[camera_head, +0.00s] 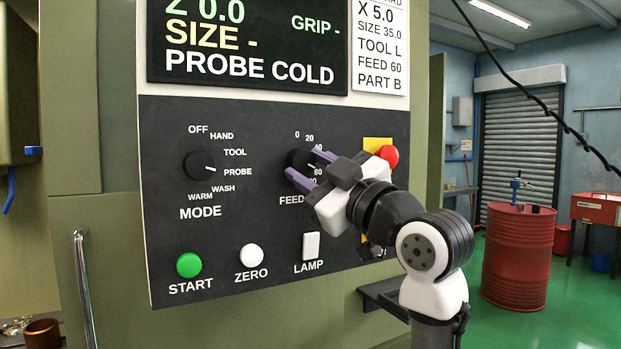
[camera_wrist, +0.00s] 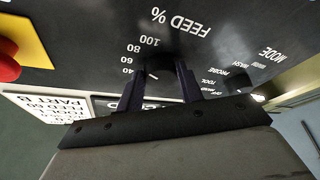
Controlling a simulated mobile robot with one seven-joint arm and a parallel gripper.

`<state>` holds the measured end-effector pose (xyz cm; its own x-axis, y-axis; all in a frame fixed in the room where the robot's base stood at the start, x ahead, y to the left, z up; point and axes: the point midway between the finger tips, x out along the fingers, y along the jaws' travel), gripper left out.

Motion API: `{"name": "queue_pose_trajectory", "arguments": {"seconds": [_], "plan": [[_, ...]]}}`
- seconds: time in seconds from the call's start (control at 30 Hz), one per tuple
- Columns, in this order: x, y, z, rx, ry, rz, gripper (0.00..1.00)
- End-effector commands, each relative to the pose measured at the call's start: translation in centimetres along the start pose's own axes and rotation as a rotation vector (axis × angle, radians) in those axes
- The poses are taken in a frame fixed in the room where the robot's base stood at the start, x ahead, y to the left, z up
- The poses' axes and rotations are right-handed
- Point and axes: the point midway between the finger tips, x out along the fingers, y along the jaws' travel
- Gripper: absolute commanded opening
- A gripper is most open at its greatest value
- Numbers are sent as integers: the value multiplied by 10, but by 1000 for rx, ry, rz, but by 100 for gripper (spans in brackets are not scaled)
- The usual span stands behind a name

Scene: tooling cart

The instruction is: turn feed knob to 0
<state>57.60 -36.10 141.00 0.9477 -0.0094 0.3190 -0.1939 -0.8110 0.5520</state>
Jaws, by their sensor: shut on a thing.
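The feed knob (camera_head: 297,158) is a black round knob on the dark control panel, with a dial numbered from 0 at its top clockwise. My gripper (camera_head: 306,166) reaches in from the right, its two purple fingers on either side of the knob and shut on it. In the wrist view, the knob (camera_wrist: 158,65) sits between the fingertips (camera_wrist: 160,80), under the upside-down FEED % label. A pale pointer mark shows on the knob, but I cannot tell its exact setting. The fingers hide part of the dial and label.
The mode knob (camera_head: 200,165) at left points toward PROBE. START (camera_head: 189,265), ZERO (camera_head: 252,255) and LAMP (camera_head: 311,246) buttons lie below. A red button (camera_head: 388,157) on yellow sits close behind my wrist. The screen (camera_head: 250,45) above reads PROBE COLD.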

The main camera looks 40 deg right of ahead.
Motion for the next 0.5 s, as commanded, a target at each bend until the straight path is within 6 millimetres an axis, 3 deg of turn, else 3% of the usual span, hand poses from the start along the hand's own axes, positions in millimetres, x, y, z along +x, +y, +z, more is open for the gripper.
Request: {"name": "queue_pose_trajectory", "arguments": {"seconds": [0.5], "plan": [[1,6,-3,-455,1,-189,14]]}}
